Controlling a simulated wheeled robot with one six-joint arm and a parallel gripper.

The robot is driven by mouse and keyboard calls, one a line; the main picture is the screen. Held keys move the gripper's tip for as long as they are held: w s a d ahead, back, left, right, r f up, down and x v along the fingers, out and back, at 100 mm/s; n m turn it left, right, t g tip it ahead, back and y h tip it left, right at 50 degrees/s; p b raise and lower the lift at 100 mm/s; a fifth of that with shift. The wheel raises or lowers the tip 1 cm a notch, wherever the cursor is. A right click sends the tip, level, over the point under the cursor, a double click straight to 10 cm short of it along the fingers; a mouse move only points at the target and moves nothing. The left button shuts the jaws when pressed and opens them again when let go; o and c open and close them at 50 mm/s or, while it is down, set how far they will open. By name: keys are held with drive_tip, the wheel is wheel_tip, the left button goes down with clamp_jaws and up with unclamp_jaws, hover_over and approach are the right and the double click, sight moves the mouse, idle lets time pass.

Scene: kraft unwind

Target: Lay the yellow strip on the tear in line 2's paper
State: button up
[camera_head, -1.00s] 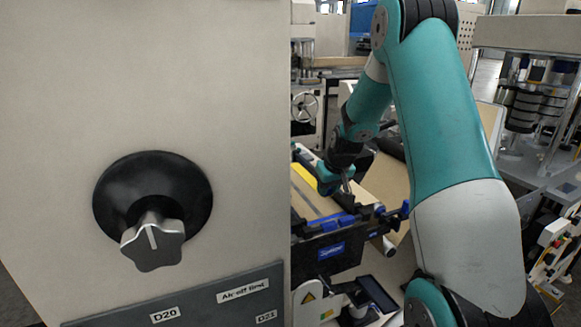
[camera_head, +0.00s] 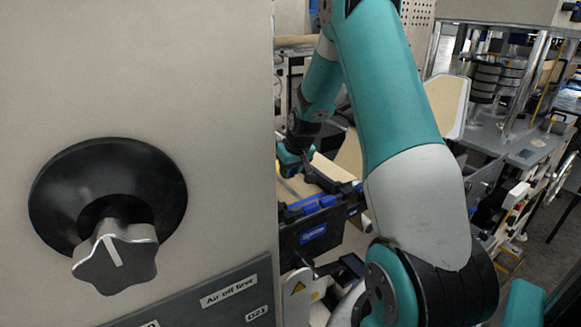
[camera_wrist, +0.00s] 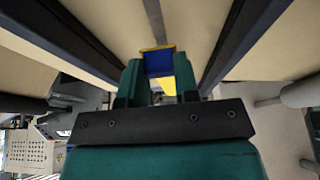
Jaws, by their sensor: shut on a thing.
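My gripper (camera_wrist: 158,76) is shut on a small blue and yellow piece (camera_wrist: 159,63) between its teal fingers in the wrist view. Yellow shows along its edge and below it; I cannot tell whether this is the whole strip or part of it. In the head view my gripper (camera_head: 309,172) is small and partly hidden, close above tan paper (camera_head: 296,188). Tan paper (camera_wrist: 95,22) also fills the upper wrist view, crossed by dark bars. I cannot make out the tear or a line number.
A beige cabinet with a large black and silver knob (camera_head: 117,245) fills the left of the head view and hides part of the paper. A black and blue case (camera_head: 312,232) stands in front of the paper. Machines with rollers (camera_head: 497,78) stand at right.

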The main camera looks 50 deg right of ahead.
sight(290, 177)
drive_tip(key=shift+f+b, duration=1.2)
drive_tip(key=shift+f, duration=0.95)
drive_tip(key=o, duration=0.9)
drive_tip(key=b+v, duration=0.4)
drive_tip(key=v, duration=1.3)
drive_tip(key=shift+s+r, duration=0.2)
drive_tip(key=shift+s, duration=0.05)
